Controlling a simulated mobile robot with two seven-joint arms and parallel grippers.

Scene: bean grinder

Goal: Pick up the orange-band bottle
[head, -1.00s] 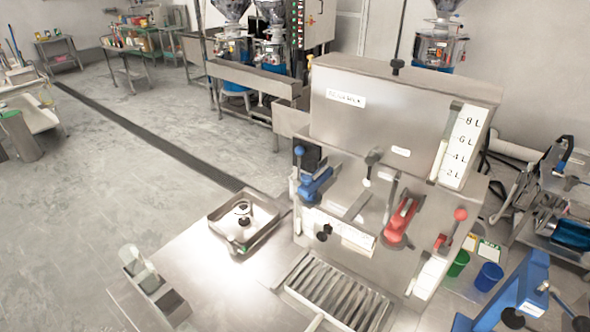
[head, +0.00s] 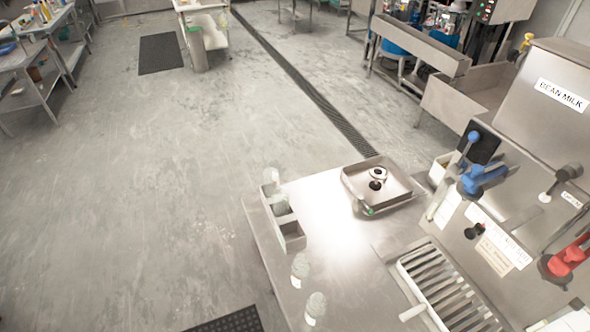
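I cannot make out an orange band on any bottle. Two pale bottle-like objects stand on the steel table (head: 345,265) near its left edge, a farther one (head: 300,266) and a nearer one (head: 316,307). They are small and washed out, so their bands cannot be told. Just beyond them is a grey compartment rack (head: 291,237) with pale items in its far part. Neither of my grippers is in view.
A steel tray (head: 405,189) with a dark-knobbed lid sits at the table's back. A slatted drain grate (head: 445,290) lies to its front right. The bean milk machine (head: 480,225) stands on the right. Open floor (head: 150,180) lies to the left.

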